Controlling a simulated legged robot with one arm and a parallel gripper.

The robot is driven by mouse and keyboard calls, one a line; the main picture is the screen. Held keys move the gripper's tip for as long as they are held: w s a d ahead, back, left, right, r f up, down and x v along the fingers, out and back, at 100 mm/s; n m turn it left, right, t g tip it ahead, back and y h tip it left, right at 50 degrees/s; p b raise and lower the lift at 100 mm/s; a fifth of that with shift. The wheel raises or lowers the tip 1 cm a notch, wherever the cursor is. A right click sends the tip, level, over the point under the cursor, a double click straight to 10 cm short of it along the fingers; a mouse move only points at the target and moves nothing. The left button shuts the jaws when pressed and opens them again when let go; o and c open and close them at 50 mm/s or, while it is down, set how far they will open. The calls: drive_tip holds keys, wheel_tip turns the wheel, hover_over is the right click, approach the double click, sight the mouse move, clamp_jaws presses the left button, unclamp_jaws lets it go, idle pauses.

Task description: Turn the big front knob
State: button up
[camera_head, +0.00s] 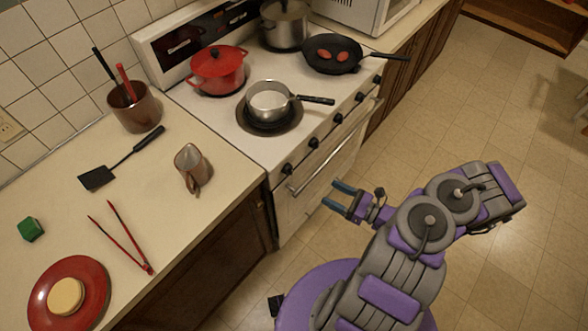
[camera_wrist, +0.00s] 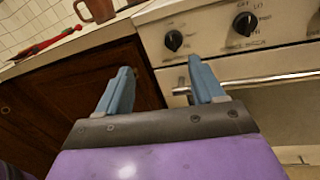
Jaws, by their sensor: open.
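The stove (camera_head: 225,125) has several black knobs along its front edge. The leftmost front knob (camera_head: 287,169) is nearest to my gripper (camera_head: 335,197) in the head view. In the wrist view, one black knob (camera_wrist: 174,41) is ahead, above the fingertips, and a second knob (camera_wrist: 245,24) is to its right. Which one counts as the big knob I cannot tell. My gripper (camera_wrist: 156,80) is open and empty, in front of the stove's front face and apart from the knobs.
An oven handle (camera_wrist: 265,79) runs below the knobs. A saucepan (camera_head: 270,101), a red pot (camera_head: 217,70) and a frying pan (camera_head: 330,54) stand on the stove. The left counter holds a brown mug (camera_head: 190,168) and red tongs (camera_head: 122,236). The floor to the right is clear.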

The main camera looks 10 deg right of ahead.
sight(289, 170)
drive_tip(key=w+a+f+m+t+h+b, duration=0.1)
drive_tip(key=w+a+b, duration=0.3)
drive_tip(key=w+a, duration=0.5)
drive_tip(key=w+f, duration=0.1)
drive_tip(key=w, duration=0.2)
drive_tip(key=shift+w+a+f+m, duration=0.25)
drive_tip(key=shift+a+m, duration=0.15)
drive_tip(key=c, duration=1.1)
